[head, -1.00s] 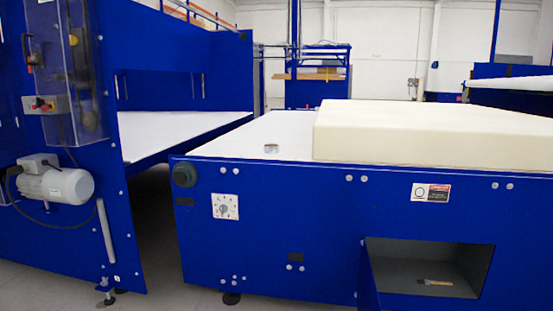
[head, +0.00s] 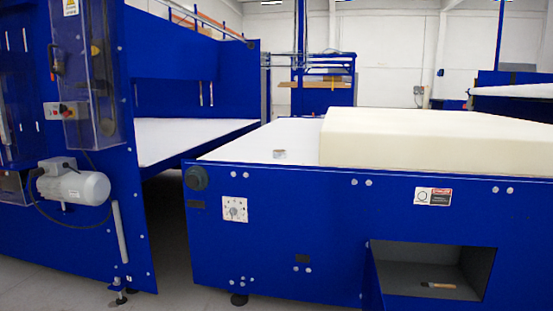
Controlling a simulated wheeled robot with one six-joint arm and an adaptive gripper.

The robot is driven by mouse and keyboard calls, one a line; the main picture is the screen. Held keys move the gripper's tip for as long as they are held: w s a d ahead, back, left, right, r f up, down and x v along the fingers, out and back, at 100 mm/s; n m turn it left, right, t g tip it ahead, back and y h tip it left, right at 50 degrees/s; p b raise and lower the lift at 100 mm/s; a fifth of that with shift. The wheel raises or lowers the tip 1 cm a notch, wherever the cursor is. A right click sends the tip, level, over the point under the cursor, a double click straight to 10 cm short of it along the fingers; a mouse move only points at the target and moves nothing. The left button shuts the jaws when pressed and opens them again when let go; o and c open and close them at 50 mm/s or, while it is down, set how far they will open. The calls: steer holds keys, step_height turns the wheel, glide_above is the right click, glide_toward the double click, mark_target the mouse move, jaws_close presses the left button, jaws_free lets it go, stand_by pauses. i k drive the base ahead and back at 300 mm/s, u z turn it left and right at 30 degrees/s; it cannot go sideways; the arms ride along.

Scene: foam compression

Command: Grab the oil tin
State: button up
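No object is clearly recognisable as an oil tin. A small greyish object (head: 279,154) sits on the white top of the blue machine, left of the foam block; it is too small to tell what it is. A small flat item with an orange-brown part (head: 438,285) lies in the open grey compartment in the machine's front. My gripper is not in view.
A cream foam block (head: 420,150) covers the right of the blue machine's top (head: 225,150). An open compartment (head: 388,258) is low in its front. Another blue machine with a grey motor (head: 80,187) stands left, across a narrow floor gap (head: 165,240).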

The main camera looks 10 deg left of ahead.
mark_target(278, 154)
steer(key=z, duration=0.5)
steer(key=k, duration=0.15)
steer(key=u, duration=1.95)
steer(key=i, duration=0.9)
steer(key=u, duration=0.6)
steer(key=i, duration=1.2)
steer(key=z, duration=0.8)
steer(key=i, duration=1)
steer(key=z, duration=0.8)
